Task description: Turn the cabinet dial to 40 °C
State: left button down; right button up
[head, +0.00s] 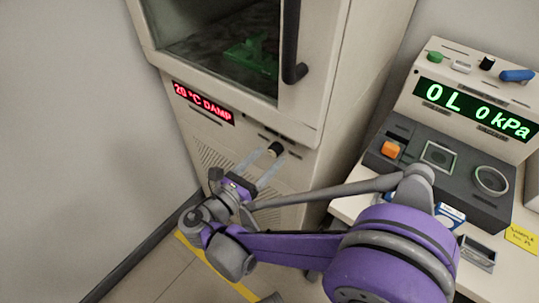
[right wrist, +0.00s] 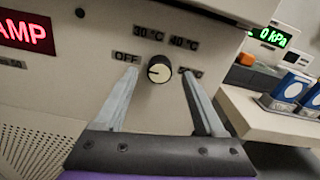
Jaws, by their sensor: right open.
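The cabinet dial (head: 275,149) is a small black knob with a cream face on the cabinet's front panel. In the right wrist view the dial (right wrist: 159,69) has labels OFF, 30 °C and 40 °C around it, and another label partly hidden behind the right finger. Its dark pointer mark seems to face left, toward the OFF side. The red cabinet display (head: 204,103) reads 20 °C DAMP. My right gripper (head: 266,157) is open in front of the dial, one finger on each side, with no clear contact seen. My left gripper is out of view.
Above the panel is the cabinet window with a dark handle (head: 290,45) and a green object (head: 250,55) inside. To the right, a table holds a console (head: 470,90) reading 0 L 0 kPa. Bare wall and floor lie to the left.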

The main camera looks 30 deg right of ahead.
jog(key=shift+x, duration=1.05)
jog(key=shift+c, duration=0.2)
grip_shut()
